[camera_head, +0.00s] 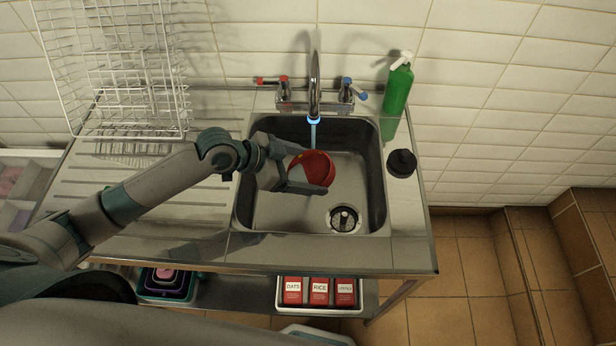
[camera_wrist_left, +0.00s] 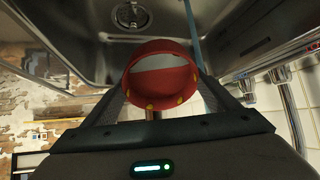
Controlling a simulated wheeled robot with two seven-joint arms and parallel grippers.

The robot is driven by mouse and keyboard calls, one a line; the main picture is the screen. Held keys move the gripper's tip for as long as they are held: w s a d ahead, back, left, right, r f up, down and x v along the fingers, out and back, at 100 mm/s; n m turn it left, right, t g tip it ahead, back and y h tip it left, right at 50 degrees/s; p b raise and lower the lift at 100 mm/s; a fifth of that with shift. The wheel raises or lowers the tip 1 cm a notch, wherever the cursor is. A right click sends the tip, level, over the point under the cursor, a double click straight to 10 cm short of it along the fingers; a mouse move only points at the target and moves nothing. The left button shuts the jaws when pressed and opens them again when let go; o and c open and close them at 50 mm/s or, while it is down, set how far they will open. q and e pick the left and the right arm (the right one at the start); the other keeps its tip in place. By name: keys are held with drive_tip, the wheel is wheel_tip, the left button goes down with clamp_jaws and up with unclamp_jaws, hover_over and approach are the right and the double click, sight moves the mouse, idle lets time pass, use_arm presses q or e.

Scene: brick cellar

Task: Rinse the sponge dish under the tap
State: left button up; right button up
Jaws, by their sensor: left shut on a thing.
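The red sponge dish (camera_head: 318,167) is held in the sink basin (camera_head: 260,212), near the tap. My left gripper (camera_head: 300,170) is shut on it, with a finger on either side. In the left wrist view the dish (camera_wrist_left: 162,82) is a red round bowl with small yellow spots, between the fingers of my left gripper (camera_wrist_left: 160,95). The tap (camera_head: 315,85) has a bluish stream running down from its spout beside or onto the dish; I cannot tell which. The stream also shows in the left wrist view. My right gripper is not in view.
A green pump bottle (camera_head: 397,98) and a black stopper-like object (camera_head: 402,162) stand right of the sink. A white wire rack (camera_head: 120,70) stands on the left drainboard (camera_head: 190,205). The drain (camera_head: 343,219) is uncovered. A white bin of labelled red packets (camera_head: 318,309) sits below.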

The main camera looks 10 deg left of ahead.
sight(317, 183)
use_arm(q)
drive_tip(key=w+a+b, duration=0.1)
drive_tip(key=w+b, duration=0.1)
drive_tip(key=w, duration=0.5)
drive_tip(key=shift+w+a+r, duration=0.15)
drive_tip(key=shift+w+a, duration=0.05)
drive_tip(key=shift+a, duration=0.05)
idle(1.0)
drive_tip(key=shift+s+d+r+p, duration=0.15)
drive_tip(key=shift+s+p, duration=0.35)
drive_tip(key=shift+s, duration=0.35)
drive_tip(key=shift+s+d+p, duration=0.15)
drive_tip(key=shift+s+p, duration=0.35)
drive_tip(key=shift+s, duration=0.3)
drive_tip(key=shift+s+d+p, duration=0.2)
drive_tip(key=shift+s+p, duration=0.45)
drive_tip(key=shift+s, duration=0.35)
drive_tip(key=shift+s+d+p, duration=0.25)
drive_tip(key=shift+s+p, duration=0.35)
drive_tip(key=shift+s, duration=0.45)
drive_tip(key=shift+s+d+p, duration=0.2)
drive_tip(key=shift+s+p, duration=0.45)
drive_tip(key=shift+s, duration=0.35)
drive_tip(key=shift+s+d+p, duration=0.15)
drive_tip(key=shift+s+p, duration=0.15)
drive_tip(key=shift+s, duration=0.4)
